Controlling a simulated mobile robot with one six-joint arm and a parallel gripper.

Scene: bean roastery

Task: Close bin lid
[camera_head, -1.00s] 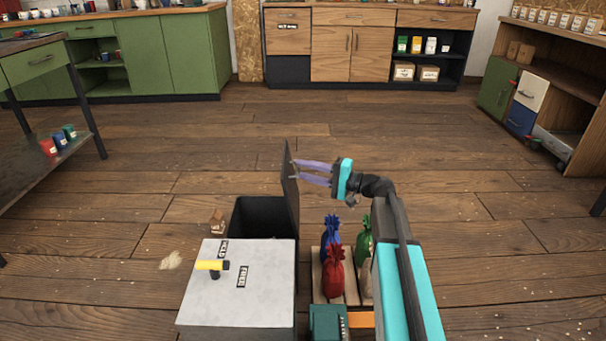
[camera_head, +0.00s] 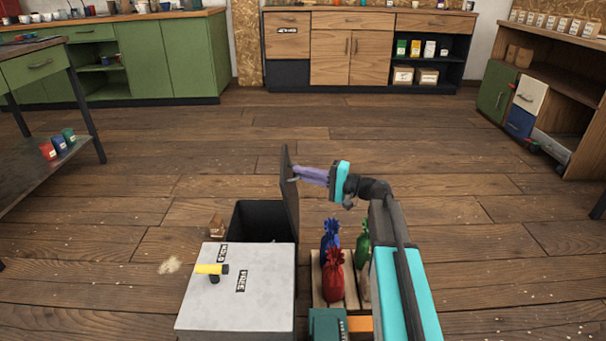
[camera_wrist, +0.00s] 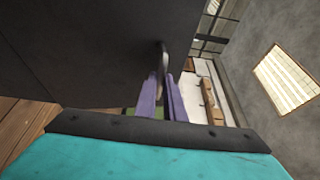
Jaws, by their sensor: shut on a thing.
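The dark bin (camera_head: 250,232) stands on the floor, its top open. Its dark lid (camera_head: 289,195) stands upright along the bin's right side; it fills the upper left of the wrist view (camera_wrist: 80,50). My gripper (camera_head: 295,173) reaches the lid's right face near the top. In the wrist view, its purple fingers (camera_wrist: 164,80) are close together at a small grey handle (camera_wrist: 164,58) on the lid and are shut on it. The fingertips partly hide the handle's lower end.
Red (camera_head: 333,275), blue (camera_head: 330,236) and green (camera_head: 362,240) sacks stand to the right, below my arm. A small brown item (camera_head: 217,226) is left of the bin. The floor beyond is clear.

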